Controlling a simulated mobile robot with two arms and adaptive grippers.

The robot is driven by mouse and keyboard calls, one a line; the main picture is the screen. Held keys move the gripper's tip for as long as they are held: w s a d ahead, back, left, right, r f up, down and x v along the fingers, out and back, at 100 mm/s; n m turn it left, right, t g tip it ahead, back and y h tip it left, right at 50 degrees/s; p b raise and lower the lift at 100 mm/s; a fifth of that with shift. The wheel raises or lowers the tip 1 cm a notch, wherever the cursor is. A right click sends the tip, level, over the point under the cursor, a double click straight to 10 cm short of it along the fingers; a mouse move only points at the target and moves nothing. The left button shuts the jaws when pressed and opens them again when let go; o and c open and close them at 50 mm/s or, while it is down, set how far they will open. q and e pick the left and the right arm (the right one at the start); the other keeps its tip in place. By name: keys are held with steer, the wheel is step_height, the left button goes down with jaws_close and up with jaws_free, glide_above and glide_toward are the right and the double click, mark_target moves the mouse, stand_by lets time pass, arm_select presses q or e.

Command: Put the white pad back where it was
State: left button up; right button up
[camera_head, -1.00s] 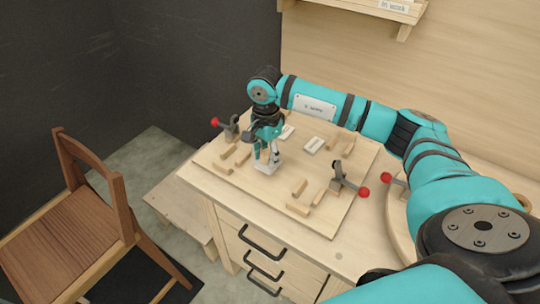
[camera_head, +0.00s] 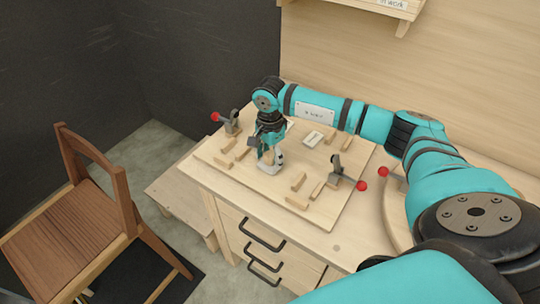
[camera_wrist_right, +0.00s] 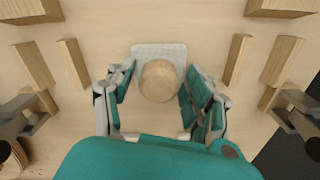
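The white pad (camera_wrist_right: 144,50) lies flat on the wooden board and carries a round wooden knob (camera_wrist_right: 159,80) on top. In the head view the white pad (camera_head: 270,169) shows partly under my right gripper (camera_head: 268,158). My right gripper (camera_wrist_right: 157,98) points down at the pad, with its fingers spread on either side of the knob. A gap shows at the left finger; the right finger is close to the knob, and I cannot tell if it touches. My left gripper is not in view.
The wooden board (camera_head: 326,216) bears several small wooden blocks and two toggle clamps, one with a red knob (camera_head: 362,186) at the right, one (camera_head: 216,117) at the left. Another small pale block (camera_head: 313,139) lies behind the gripper. A wooden chair (camera_head: 75,235) stands at the left.

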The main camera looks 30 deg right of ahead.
mark_target(270, 154)
steer(key=shift+r, duration=0.4)
step_height(270, 154, up, 12)
steer(key=b, duration=0.3)
steer(key=shift+f, duration=0.2)
